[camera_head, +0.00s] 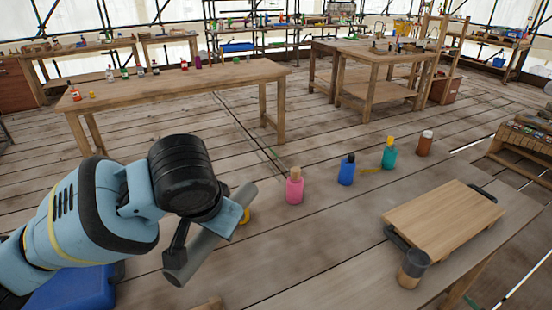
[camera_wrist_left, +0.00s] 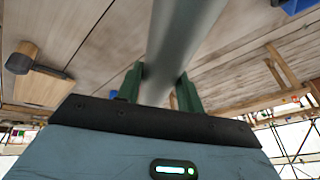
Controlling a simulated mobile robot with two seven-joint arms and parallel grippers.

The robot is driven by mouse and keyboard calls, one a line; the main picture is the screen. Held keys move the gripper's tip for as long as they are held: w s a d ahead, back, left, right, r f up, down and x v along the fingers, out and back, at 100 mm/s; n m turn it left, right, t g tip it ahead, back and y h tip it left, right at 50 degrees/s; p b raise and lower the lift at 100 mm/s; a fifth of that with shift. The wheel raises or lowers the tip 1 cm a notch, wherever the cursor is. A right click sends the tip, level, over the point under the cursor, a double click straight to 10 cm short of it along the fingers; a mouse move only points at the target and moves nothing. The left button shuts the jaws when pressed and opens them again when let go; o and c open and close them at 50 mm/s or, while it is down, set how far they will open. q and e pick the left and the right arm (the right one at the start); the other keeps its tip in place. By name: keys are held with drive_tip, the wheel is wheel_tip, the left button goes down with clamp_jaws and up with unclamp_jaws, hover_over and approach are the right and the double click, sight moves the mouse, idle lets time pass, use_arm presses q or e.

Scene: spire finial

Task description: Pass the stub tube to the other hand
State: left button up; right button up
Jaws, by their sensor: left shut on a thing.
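The stub tube (camera_head: 205,248) is a plain grey cylinder. My left gripper (camera_head: 208,240) is shut around it and holds it slantwise above the near workbench, with both tube ends sticking out past the fingers. In the left wrist view the tube (camera_wrist_left: 182,38) runs up from between the green fingers (camera_wrist_left: 160,90) and out of the top of the picture. My right gripper is in neither view.
Pink (camera_head: 294,188), blue (camera_head: 346,170), teal (camera_head: 389,154) and brown (camera_head: 425,143) bottles stand on the bench beyond the tube. A wooden board (camera_head: 445,220) with dark handles lies at right, beside a dark-headed tool (camera_head: 412,268). A blue case (camera_head: 75,290) sits below my left arm.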

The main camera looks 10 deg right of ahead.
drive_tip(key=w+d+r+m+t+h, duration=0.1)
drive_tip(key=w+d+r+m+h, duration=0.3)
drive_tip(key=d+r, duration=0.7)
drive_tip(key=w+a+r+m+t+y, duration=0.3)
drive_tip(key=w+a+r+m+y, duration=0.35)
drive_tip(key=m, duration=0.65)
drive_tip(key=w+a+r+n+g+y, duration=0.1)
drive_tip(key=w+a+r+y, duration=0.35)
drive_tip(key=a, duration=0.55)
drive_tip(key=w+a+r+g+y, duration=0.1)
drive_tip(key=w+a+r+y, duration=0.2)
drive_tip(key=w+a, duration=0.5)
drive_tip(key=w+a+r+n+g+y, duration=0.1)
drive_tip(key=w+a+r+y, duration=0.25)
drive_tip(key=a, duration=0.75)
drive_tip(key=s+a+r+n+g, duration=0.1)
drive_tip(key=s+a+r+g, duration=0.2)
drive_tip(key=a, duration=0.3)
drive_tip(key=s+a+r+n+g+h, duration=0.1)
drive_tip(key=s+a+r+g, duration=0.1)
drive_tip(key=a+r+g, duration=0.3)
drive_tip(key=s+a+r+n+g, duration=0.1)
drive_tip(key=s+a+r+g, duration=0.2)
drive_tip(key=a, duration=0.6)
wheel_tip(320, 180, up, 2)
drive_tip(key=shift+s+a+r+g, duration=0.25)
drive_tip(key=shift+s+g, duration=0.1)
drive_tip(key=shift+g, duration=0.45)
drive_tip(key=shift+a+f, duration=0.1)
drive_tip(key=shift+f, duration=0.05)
